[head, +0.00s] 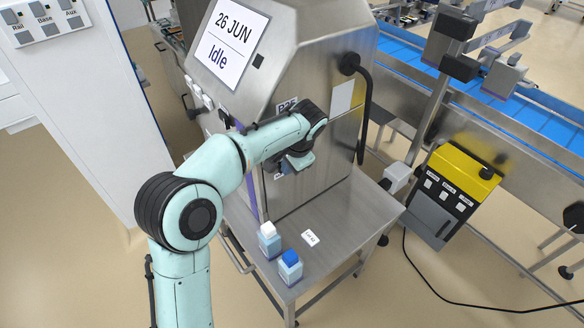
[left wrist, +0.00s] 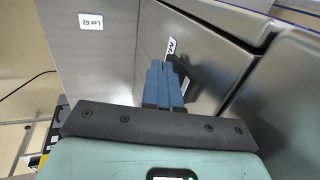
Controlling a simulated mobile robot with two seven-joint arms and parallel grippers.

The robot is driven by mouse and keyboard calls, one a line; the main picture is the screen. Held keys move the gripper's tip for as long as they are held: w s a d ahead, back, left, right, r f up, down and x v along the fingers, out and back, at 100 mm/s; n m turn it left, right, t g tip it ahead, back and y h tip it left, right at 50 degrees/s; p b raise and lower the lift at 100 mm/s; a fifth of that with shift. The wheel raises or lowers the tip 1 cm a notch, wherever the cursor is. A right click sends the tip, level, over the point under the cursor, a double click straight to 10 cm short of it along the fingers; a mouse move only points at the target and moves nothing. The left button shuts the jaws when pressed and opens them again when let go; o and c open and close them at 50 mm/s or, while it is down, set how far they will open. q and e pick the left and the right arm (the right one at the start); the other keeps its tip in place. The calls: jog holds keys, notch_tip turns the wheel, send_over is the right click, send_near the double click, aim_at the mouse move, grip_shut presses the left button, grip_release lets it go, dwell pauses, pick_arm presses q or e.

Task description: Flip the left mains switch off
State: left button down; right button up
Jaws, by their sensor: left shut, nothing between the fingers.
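My left gripper (head: 285,168) is close to the side of the steel tray sealer (head: 320,150), under the arm's wrist. In the left wrist view its blue fingers (left wrist: 165,80) are together with nothing between them. Just past the fingertips is a small white label (left wrist: 171,48) on the steel panel, its text partly cut off. A pale plate with a dark part (left wrist: 187,76) sits beside the fingers, partly hidden by them. I cannot tell whether this is the left mains switch, or its position. I cannot tell whether the fingers touch the panel. My right gripper is not in view.
A white panel (head: 110,100) with Rail, Base and Aux switches stands at left. The sealer's screen (head: 229,40) reads "26 JUN Idle". A yellow-and-grey box (head: 452,195) stands right.

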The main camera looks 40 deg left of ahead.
pick_arm(q)
jog(key=shift+a+r+y+p, duration=0.2)
jog(key=shift+r+y+p, duration=0.1)
jog(key=shift+r+y, duration=0.3)
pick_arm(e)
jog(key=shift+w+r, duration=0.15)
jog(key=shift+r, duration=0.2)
pick_arm(q)
jog(key=shift+d+r, duration=0.1)
dwell(0.4)
